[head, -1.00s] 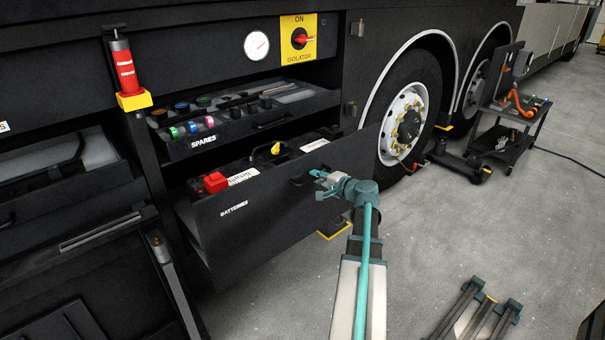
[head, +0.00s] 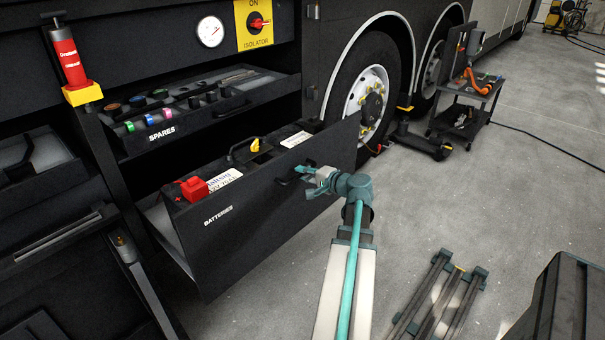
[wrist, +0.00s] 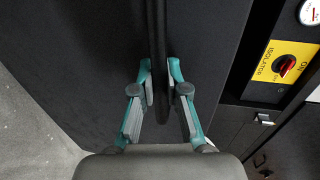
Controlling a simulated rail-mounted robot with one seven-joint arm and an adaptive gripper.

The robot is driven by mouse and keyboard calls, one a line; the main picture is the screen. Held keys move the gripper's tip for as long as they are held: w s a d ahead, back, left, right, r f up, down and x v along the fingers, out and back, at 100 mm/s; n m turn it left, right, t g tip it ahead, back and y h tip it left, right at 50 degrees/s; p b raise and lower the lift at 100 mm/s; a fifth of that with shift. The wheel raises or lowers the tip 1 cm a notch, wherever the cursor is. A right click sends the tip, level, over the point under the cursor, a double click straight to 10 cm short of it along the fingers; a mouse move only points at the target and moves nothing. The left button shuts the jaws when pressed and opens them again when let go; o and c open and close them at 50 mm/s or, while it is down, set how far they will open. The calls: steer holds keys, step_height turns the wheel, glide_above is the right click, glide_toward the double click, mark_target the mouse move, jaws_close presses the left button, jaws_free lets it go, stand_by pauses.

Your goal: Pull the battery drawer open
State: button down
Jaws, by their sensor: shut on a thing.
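The battery drawer (head: 245,232) is a black drawer labelled BATTERIES, standing well out from the coach side. Batteries with a red terminal cover (head: 194,188) and a yellow cap show inside it. My gripper (head: 308,178) is at the upper right part of the drawer's front, shut on its dark handle. In the wrist view my gripper (wrist: 160,105) has its teal and grey fingers on both sides of the dark handle bar (wrist: 158,50). The drawer's black front (wrist: 85,60) fills much of that view.
The spares drawer (head: 165,131) is just above, partly out. The isolator panel (head: 254,24) and a gauge are higher up. A wheel (head: 370,98) and a tool cart (head: 465,110) stand to the right. A dark case (head: 565,305) and folded stands (head: 440,295) are on the floor; open floor lies between.

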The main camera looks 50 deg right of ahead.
steer(key=c, duration=1.2)
jaws_free()
steer(key=v, duration=1.2)
steer(key=shift+f, duration=0.1)
